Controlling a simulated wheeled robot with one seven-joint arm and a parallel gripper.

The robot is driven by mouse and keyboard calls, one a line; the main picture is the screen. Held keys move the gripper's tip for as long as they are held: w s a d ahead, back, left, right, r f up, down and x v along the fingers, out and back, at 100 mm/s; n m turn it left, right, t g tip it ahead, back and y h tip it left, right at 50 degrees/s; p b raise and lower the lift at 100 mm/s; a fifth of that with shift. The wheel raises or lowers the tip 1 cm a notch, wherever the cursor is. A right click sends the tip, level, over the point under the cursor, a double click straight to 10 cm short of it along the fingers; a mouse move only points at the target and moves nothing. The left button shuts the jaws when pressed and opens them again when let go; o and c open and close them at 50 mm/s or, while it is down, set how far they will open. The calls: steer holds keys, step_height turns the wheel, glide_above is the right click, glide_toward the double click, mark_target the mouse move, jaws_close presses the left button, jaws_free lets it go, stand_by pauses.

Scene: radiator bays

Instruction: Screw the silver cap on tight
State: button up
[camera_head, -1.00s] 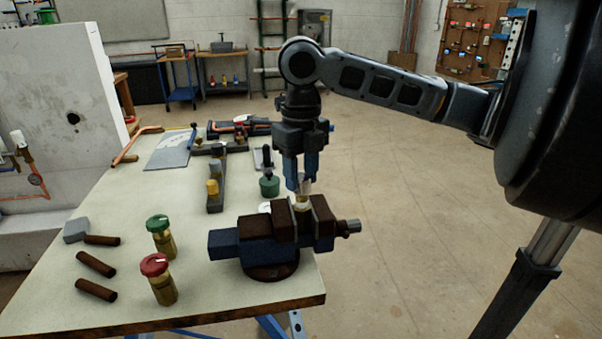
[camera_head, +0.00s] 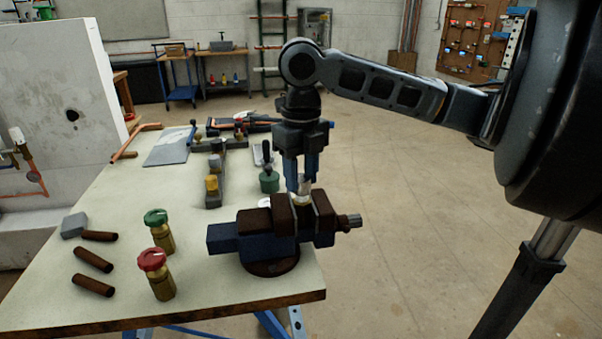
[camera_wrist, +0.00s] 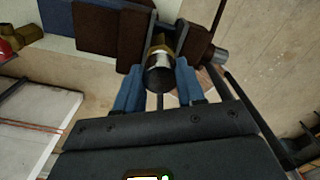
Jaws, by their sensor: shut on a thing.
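My gripper (camera_head: 304,188) points down over the vise (camera_head: 238,238) at the front of the bench. Its two blue fingers are shut on the silver cap (camera_head: 304,182), which also shows between the fingertips in the wrist view (camera_wrist: 159,76). In the wrist view a brass-coloured body (camera_wrist: 160,45) sits between the brown vise jaws, directly beyond the cap. The cap looks in line with this body and against it. The fingers hide the cap's sides, and I cannot tell how tightly it is seated.
A red-topped valve (camera_head: 154,270) and a green-topped valve (camera_head: 158,230) stand left of the vise. Brown cylinders (camera_head: 94,260) lie further left. A rack with a yellow cap (camera_head: 211,184) and a green tin (camera_head: 269,181) stand behind. Open floor lies right of the bench.

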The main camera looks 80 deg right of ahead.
steer(key=shift+f, duration=0.25)
steer(key=o, duration=1.1)
steer(key=shift+r, duration=3.95)
steer(key=shift+c, duration=0.2)
